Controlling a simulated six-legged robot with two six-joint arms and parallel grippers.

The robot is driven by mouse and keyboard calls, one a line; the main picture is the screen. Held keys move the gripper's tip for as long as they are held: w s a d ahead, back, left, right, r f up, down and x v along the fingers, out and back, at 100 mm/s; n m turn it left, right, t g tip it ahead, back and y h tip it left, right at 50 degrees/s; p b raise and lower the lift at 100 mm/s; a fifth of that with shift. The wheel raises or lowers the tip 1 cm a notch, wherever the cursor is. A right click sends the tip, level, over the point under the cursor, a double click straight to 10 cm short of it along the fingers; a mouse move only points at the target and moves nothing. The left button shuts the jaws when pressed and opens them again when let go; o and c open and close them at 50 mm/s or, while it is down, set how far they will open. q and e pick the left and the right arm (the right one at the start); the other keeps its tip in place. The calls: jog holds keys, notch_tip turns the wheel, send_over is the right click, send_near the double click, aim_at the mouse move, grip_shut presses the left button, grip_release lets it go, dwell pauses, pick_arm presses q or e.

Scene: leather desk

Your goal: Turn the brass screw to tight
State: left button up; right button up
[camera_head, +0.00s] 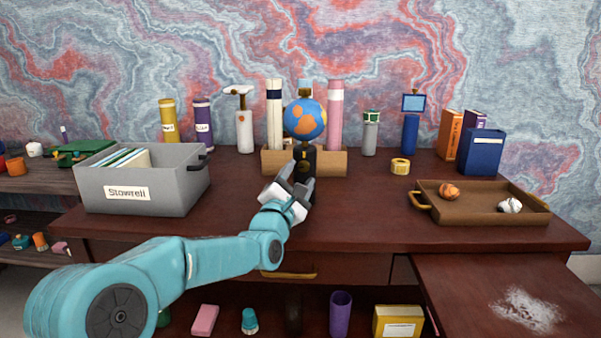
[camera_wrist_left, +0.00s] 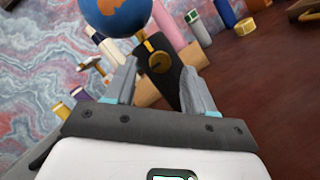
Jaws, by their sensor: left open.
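The brass screw (camera_wrist_left: 159,62) is a round brass knob with a slot, set on the front of a black stand (camera_wrist_left: 181,82) that carries a blue and orange globe (camera_head: 305,119). In the head view the black stand (camera_head: 306,164) stands on the desk, with the screw small and dark. My left gripper (camera_wrist_left: 160,80) is open, its two fingers pointing at the stand, one on each side of the screw in the wrist view. The fingers appear apart from the screw. In the head view the left gripper (camera_head: 296,185) is just in front of the stand. My right gripper does not show.
A wooden box (camera_head: 334,163) with rolled tubes stands behind the globe stand. A grey file bin (camera_head: 145,182) is at the left. A brown tray (camera_head: 470,212) with two small balls is at the right.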

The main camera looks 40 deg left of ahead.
aim_at(304, 166)
pick_arm(q)
jog(key=shift+x, duration=1.05)
grip_shut()
